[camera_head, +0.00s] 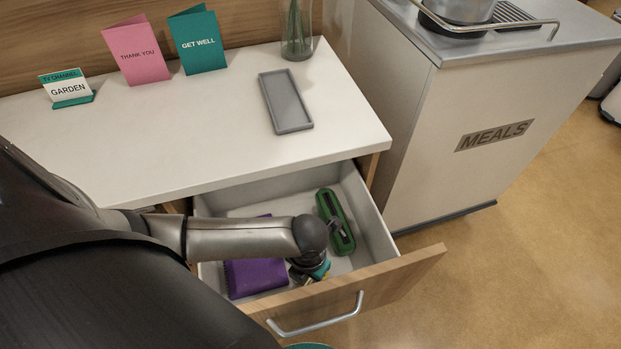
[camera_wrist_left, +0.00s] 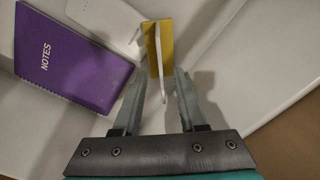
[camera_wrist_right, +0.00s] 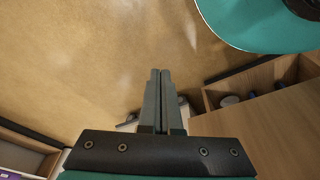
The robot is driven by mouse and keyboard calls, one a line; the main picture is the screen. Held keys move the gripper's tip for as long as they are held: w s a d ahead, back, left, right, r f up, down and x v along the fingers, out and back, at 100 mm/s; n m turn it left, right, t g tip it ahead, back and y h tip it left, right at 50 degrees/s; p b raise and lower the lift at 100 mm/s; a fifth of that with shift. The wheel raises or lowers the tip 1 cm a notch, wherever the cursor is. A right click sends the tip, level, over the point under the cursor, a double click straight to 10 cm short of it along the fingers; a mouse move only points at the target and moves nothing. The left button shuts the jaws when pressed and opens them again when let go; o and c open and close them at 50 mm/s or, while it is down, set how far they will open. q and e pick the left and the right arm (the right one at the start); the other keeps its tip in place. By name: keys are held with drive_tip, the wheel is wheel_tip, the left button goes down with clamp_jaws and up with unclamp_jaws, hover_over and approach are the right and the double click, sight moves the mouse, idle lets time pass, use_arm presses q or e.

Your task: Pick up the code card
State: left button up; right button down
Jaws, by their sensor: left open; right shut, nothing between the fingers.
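In the left wrist view a small card, white with a yellow part (camera_wrist_left: 151,48), stands nearly edge-on inside the drawer. I take it for the code card, but no writing on it is readable. My left gripper (camera_wrist_left: 161,78) is open, with its fingertips on either side of the card's white edge and gaps showing. In the head view my left arm reaches into the open drawer (camera_head: 380,232); the arm hides the card and the fingertips there. My right gripper (camera_wrist_right: 160,72) is shut and empty above the floor.
A purple notebook (camera_wrist_left: 70,58) marked NOTES and a white object (camera_wrist_left: 105,18) lie beside the card. A green case (camera_head: 343,235) lies at the drawer's right. The bedside top holds a grey tray (camera_head: 285,100), greeting cards and a TV channel sign. A MEALS cabinet (camera_head: 495,135) stands right.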

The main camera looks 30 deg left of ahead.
sight(309, 283)
use_arm(q)
wheel_tip(309, 283, down, 4)
drive_tip(key=b, duration=0.2)
drive_tip(key=shift+w+b, duration=0.15)
drive_tip(key=shift+b, duration=0.15)
drive_tip(key=shift+f, duration=0.25)
use_arm(e)
wheel_tip(309, 283, up, 6)
drive_tip(key=w+t, duration=0.1)
drive_tip(key=w, duration=0.1)
drive_tip(key=shift+w+a, duration=0.25)
drive_tip(key=shift+w, duration=0.15)
drive_tip(key=shift+r, duration=0.1)
use_arm(q)
clamp_jaws()
